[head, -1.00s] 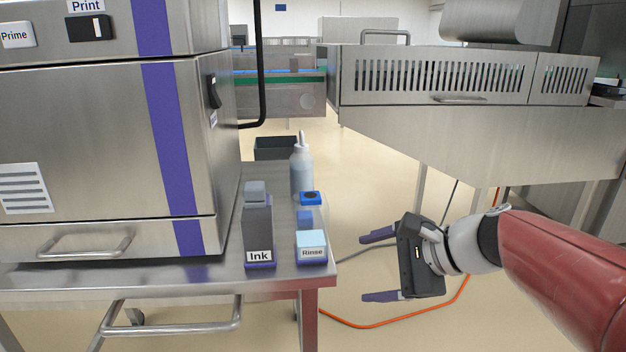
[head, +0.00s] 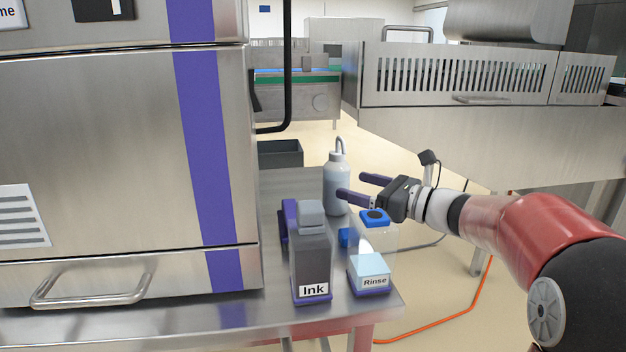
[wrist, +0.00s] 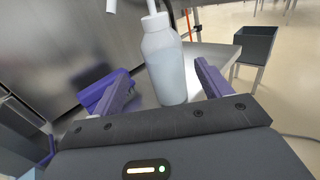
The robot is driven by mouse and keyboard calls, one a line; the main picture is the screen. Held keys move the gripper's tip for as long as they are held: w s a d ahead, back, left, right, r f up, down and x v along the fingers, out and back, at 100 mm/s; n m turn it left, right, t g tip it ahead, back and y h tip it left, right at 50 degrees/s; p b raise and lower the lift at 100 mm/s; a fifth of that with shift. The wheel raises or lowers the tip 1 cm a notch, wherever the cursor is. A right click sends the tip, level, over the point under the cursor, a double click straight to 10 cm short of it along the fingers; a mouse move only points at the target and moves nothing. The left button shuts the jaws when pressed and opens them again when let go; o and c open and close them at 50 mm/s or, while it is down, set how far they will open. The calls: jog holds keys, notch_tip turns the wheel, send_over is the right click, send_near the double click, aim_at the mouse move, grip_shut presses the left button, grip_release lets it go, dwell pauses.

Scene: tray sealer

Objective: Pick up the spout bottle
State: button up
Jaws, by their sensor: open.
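In the wrist view my fingers (wrist: 165,85) spread to either side of the bottle's lower part. I cannot tell whether either finger touches it. Nothing is held.
The ink container (head: 311,255) and the rinse container (head: 370,272) stand at the table's front. A dark bin (head: 281,153) lies beyond the table.

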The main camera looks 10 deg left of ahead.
aim_at(329, 175)
jog(key=x, duration=0.8)
jog(key=shift+w+d, duration=0.1)
jog(key=shift+w, duration=0.2)
jog(key=c, duration=1.2)
jog(key=shift+r, duration=0.1)
